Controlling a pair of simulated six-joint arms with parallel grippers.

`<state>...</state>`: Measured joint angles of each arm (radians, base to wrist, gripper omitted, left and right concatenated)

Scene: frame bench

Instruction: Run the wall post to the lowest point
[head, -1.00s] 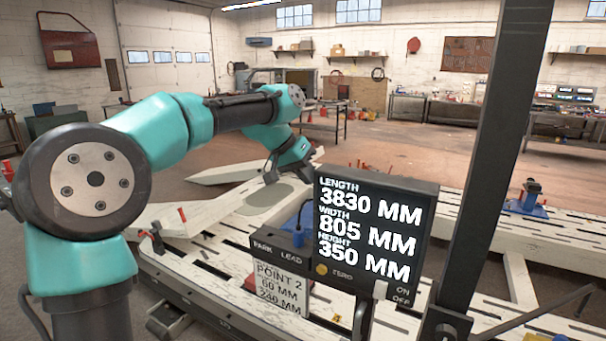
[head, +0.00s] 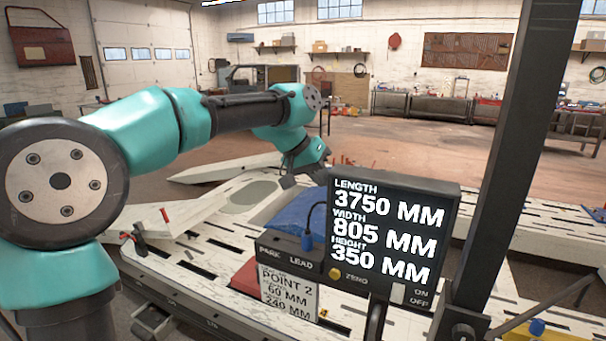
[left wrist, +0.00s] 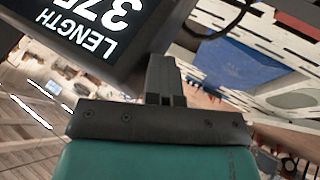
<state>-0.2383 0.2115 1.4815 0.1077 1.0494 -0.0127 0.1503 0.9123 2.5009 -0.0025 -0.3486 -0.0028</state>
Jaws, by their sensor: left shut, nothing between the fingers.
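A dark upright post (head: 515,140) stands at the right in the head view; I cannot tell for sure that it is the wall post. A display (head: 390,235) left of it reads length 3750 mm, width 805 mm, height 350 mm. A card (head: 287,293) below reads point 2, 60 mm, 240 mm. In the left wrist view my left gripper (left wrist: 165,78) is shut and empty, close beside the display (left wrist: 90,40). My right gripper is out of view.
A slotted white bench (head: 190,255) runs beneath my left arm, with a blue piece (head: 290,213) behind the display. A clamp with a red handle (head: 138,238) sits at the bench's left edge.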

